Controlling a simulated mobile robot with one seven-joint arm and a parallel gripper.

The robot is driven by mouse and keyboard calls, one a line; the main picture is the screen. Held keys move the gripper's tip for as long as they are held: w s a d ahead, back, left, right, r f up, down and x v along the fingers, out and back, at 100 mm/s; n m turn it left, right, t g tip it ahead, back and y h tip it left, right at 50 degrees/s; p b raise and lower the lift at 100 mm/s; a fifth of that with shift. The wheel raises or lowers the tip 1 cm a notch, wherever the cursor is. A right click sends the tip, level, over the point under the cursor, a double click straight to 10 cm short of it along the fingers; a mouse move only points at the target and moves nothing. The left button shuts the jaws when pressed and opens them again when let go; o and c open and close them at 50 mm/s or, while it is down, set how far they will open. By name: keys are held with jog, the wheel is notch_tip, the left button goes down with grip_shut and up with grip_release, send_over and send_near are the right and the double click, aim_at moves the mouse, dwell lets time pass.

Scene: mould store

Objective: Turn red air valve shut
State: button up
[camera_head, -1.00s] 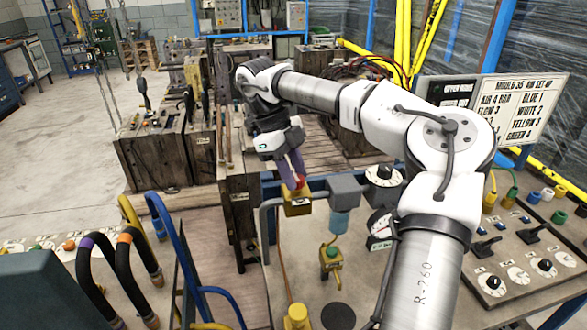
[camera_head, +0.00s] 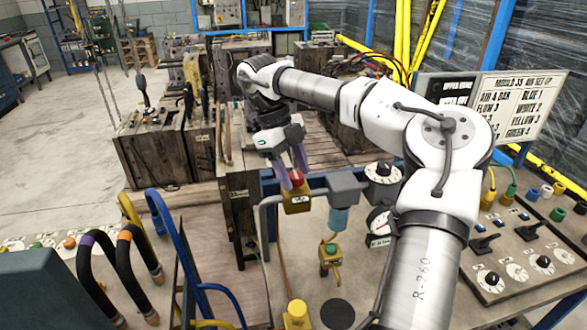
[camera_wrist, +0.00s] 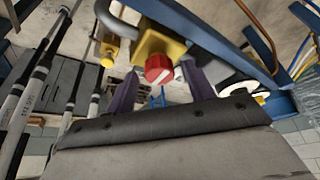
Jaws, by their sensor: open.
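The red air valve knob (camera_head: 296,177) sits on a yellow valve body (camera_head: 297,203) at the bench's rail. In the wrist view the red knob (camera_wrist: 159,69) shows a pale stripe across its face, on its yellow block (camera_wrist: 160,45). My gripper (camera_head: 291,174) is open, its purple fingers pointing down at the knob. In the wrist view my gripper (camera_wrist: 160,85) has one finger to each side of the knob, with gaps visible. Whether a finger touches the knob cannot be told.
A grey block with a blue bowl (camera_head: 338,217) stands right of the valve. Gauges (camera_head: 378,225), a switch panel (camera_head: 520,250) and a lettered board (camera_head: 500,105) are farther right. Blue and black hoses (camera_head: 95,265) are at the lower left. A green-buttoned yellow fitting (camera_head: 331,255) is in front.

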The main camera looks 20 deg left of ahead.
jog(key=v, duration=0.7)
jog(key=shift+r+b, duration=0.25)
jog(key=shift+b, duration=0.05)
jog(key=shift+s+a+f, duration=0.1)
